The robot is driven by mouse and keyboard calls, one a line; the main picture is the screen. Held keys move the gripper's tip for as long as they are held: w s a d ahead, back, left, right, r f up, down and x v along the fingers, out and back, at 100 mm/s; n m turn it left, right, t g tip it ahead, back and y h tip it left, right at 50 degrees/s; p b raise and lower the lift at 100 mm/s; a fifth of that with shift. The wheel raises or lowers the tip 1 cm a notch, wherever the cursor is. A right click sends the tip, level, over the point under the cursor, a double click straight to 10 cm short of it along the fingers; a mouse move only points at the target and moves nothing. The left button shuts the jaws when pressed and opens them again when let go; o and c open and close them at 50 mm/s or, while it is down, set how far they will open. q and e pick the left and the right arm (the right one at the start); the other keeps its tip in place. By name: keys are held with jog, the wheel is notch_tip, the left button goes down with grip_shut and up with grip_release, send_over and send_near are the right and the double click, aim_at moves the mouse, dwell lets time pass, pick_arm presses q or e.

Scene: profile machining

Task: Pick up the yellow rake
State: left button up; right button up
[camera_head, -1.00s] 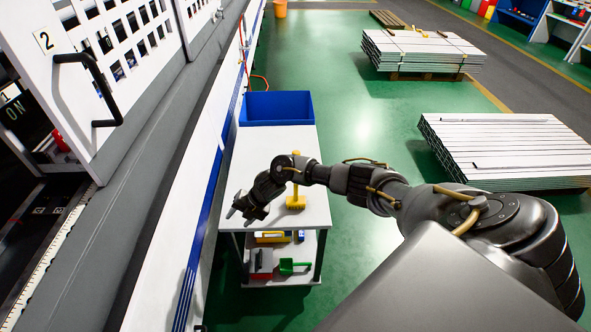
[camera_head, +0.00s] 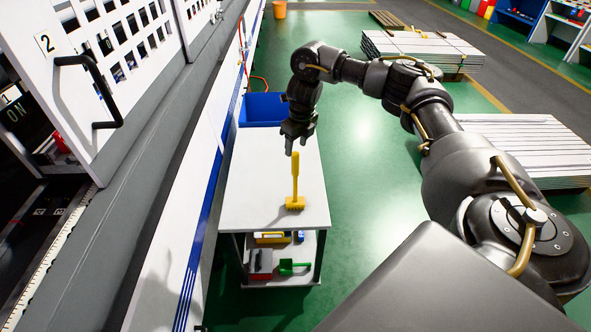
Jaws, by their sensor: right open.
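The yellow rake (camera_head: 295,181) stands upright on the white top of a small table (camera_head: 248,192), its toothed head down and its handle up. My right gripper (camera_head: 296,151) points down just above the top end of the handle. Its fingers are apart and nothing is held between them. From this view I cannot tell whether the fingertips touch the handle. My left gripper is not in view.
A blue bin (camera_head: 262,110) stands at the table's far end. The lower shelf holds a green scoop (camera_head: 291,266) and a red and grey box (camera_head: 260,264). A white machine (camera_head: 180,190) runs close along the left. Stacked profiles (camera_head: 530,150) lie at right.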

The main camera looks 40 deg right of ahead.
aim_at(295, 160)
jog(key=f, duration=0.3)
jog(key=shift+w, duration=0.3)
jog(key=shift+w+d+f+p, duration=0.15)
jog(key=shift+f+p, duration=0.35)
jog(key=shift+f, duration=0.65)
jog(key=shift+d+f+p, duration=0.1)
jog(key=shift+f+p, duration=0.35)
jog(key=shift+f, duration=1)
jog(key=shift+c, duration=0.3)
jog(key=c, duration=0.9)
jog(key=shift+w, duration=0.1)
jog(key=shift+c, duration=0.6)
jog(key=shift+r, duration=0.15)
